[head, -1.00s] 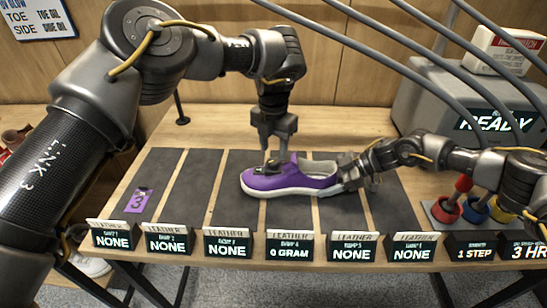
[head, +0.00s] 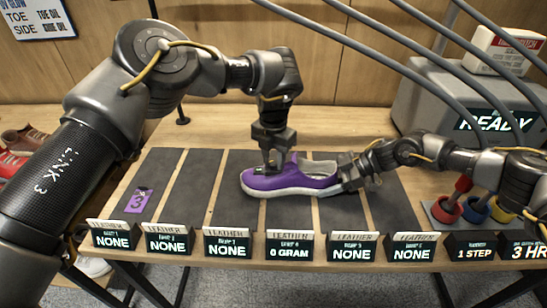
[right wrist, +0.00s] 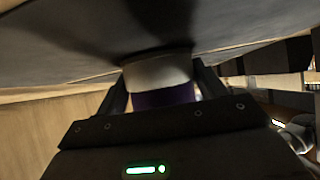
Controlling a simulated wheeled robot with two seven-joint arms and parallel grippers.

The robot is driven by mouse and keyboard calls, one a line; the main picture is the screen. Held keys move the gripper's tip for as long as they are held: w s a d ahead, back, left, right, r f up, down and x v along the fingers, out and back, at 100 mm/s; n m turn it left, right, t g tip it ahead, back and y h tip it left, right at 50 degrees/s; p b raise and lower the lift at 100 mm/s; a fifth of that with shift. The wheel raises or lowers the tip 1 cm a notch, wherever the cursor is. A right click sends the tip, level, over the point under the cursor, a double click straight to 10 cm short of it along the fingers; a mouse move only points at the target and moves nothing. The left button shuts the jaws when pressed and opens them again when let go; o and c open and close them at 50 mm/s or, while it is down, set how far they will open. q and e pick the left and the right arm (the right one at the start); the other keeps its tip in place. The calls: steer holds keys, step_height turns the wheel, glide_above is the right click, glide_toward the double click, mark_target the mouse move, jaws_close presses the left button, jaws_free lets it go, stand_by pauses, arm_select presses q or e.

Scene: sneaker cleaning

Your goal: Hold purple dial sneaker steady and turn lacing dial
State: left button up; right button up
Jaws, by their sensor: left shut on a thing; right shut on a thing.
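The purple sneaker (head: 315,182) with a white sole lies on the dark mats, toe to the left, in the head view. My right gripper (head: 346,172) is shut on its heel from the right. In the right wrist view, its fingers (right wrist: 163,85) hold the purple and white heel (right wrist: 160,78) between them. My left gripper (head: 274,163) comes down from above onto the shoe's tongue area and is shut there, on the lacing dial. The dial itself is hidden between the fingers.
A row of small signs (head: 290,247) stands along the table's front edge. A purple tag (head: 138,200) lies on the left mat. A grey machine (head: 470,110) reading READY stands at the back right, with red, blue and yellow holders (head: 475,210) in front. The left mats are mostly clear.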

arm_select(q)
steer(key=shift+m, duration=0.4)
steer(key=m, duration=0.4)
steer(key=shift+m, duration=0.3)
steer(key=m, duration=0.4)
steer(key=shift+m, duration=0.3)
steer(key=m, duration=1)
steer(key=o, duration=0.7)
